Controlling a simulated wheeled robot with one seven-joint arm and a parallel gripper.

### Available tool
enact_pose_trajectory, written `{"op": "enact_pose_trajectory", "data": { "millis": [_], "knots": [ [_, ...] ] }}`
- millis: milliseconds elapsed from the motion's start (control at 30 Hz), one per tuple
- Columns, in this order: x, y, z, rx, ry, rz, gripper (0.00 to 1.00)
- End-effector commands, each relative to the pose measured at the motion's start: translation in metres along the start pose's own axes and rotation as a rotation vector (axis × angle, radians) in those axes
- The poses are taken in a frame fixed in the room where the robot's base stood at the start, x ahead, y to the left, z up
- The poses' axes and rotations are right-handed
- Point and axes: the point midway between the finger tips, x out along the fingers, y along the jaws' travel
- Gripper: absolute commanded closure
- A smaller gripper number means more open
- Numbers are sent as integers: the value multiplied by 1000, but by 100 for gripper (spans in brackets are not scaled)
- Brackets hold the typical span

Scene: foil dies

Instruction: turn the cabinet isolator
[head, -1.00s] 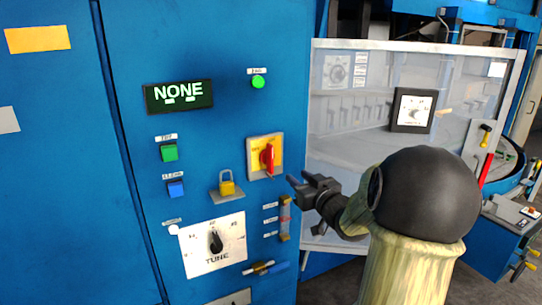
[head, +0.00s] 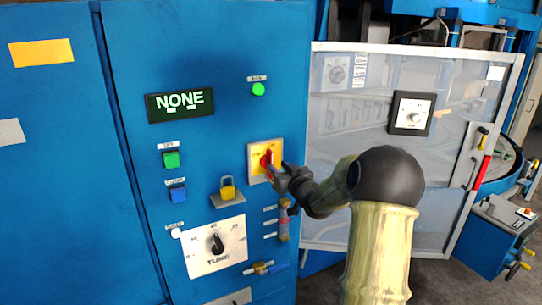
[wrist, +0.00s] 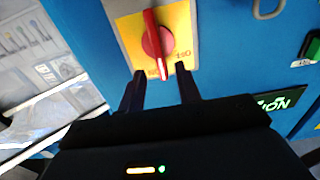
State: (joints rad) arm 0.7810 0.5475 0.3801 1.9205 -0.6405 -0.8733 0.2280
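The cabinet isolator is a red rotary handle (head: 267,160) on a yellow plate (head: 256,153) on the blue cabinet front. In the wrist view the red handle (wrist: 155,43) stands lengthwise, slightly tilted, on its yellow plate (wrist: 182,22). My gripper (head: 273,172) is at the isolator's lower right in the head view and covers part of it. In the wrist view my gripper (wrist: 160,80) has its two dark fingers apart, with the handle's end just beyond the gap between them. I cannot tell whether a finger touches it.
A yellow padlock (head: 228,188) hangs left of and below the isolator. A display (head: 180,104) reads NONE. A TUNE dial (head: 217,244), green button (head: 171,160) and blue button (head: 178,193) are nearby. A clear panelled door (head: 350,200) stands right of the cabinet.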

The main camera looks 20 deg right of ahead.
Motion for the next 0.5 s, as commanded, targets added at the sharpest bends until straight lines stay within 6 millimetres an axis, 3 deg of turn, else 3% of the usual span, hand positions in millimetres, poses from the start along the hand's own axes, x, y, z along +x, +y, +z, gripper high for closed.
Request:
{"op": "enact_pose_trajectory", "data": {
  "millis": [300,500],
  "knots": [
    [49,-1,-3,1,0,-2,66],
    [61,0,-1,0,0,-1,66]
  ]
}}
